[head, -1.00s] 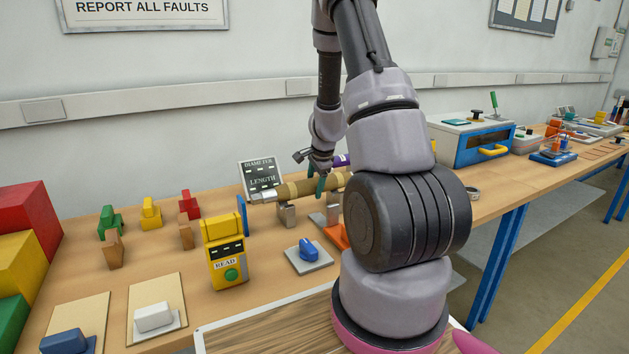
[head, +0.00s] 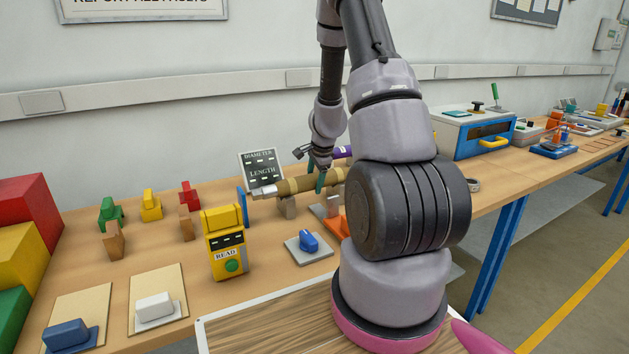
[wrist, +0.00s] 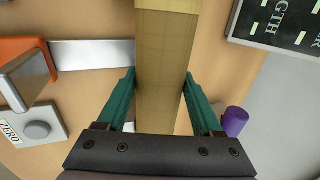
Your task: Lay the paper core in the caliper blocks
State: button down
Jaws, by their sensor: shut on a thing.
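In the wrist view the core (wrist: 163,70) runs lengthwise between the two fingers (wrist: 158,95). In the wrist view a metal bar (wrist: 95,55) lies left of the core.
The DIAMETER/LENGTH display (head: 262,168) stands close behind the core's left end. A yellow READ unit (head: 225,245) and a blue knob (head: 309,242) are in front. An orange part (head: 335,228) is beside the blocks. A purple item (wrist: 234,121) lies right of the fingers.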

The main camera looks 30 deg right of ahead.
jog(key=shift+f, duration=0.1)
grip_release()
jog(key=shift+f, duration=0.1)
jog(key=v, duration=1.1)
jog(key=shift+w, duration=0.1)
